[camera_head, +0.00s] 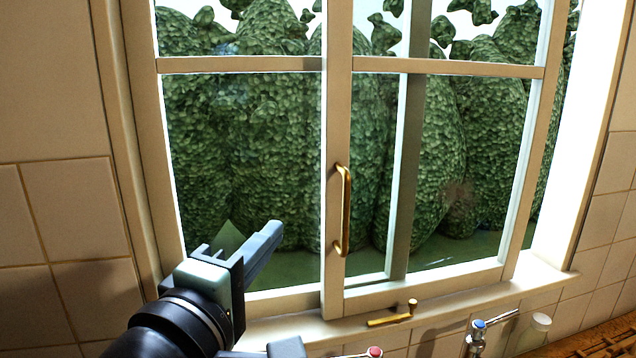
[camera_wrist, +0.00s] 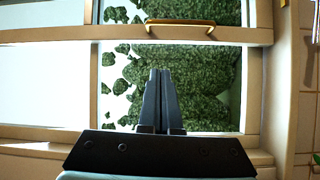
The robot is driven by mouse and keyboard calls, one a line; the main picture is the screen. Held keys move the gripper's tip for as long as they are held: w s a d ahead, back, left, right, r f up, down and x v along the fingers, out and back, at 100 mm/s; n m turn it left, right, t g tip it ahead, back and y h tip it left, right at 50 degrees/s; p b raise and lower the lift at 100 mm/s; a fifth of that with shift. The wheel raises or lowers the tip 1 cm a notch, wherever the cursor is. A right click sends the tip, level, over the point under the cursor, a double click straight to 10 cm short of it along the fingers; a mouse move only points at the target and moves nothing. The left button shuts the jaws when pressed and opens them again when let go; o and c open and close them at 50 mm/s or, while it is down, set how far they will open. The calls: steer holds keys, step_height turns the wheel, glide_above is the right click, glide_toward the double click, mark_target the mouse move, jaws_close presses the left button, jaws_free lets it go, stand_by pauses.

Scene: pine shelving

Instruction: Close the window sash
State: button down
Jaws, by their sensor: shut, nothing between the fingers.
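The sliding window sash (camera_head: 337,120) has a cream frame, and its right edge stands apart from the right jamb, with a strip of greenery showing between them. Its left stile carries an upright brass handle (camera_head: 345,210). The handle also shows across the top of the wrist view (camera_wrist: 180,24). A greyish stile (camera_head: 405,170) shows behind the sash's glass. My gripper (camera_head: 273,234) is shut and empty, in front of the left pane, to the left of the handle and apart from it. In the wrist view its fingertips (camera_wrist: 160,74) lie side by side below the handle stile.
A brass latch (camera_head: 392,315) stands on the sill below the sash. A red-topped tap (camera_head: 373,352) and a blue-topped tap (camera_head: 478,329) are near the bottom edge. Tiled wall flanks the window. The space between my gripper and the handle looks clear.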

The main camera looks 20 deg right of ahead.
steer(key=shift+n, duration=0.3)
steer(key=shift+w+d+f+p, duration=0.1)
steer(key=shift+w+d+p, duration=0.85)
steer(key=shift+w+d, duration=0.6)
steer(key=shift+w+d+f+p, duration=0.1)
steer(key=shift+w+d+p, duration=0.85)
steer(key=shift+w+d, duration=0.65)
steer(key=shift+w+d+p, duration=0.95)
steer(key=shift+w+d, duration=0.3)
steer(key=shift+d, duration=0.6)
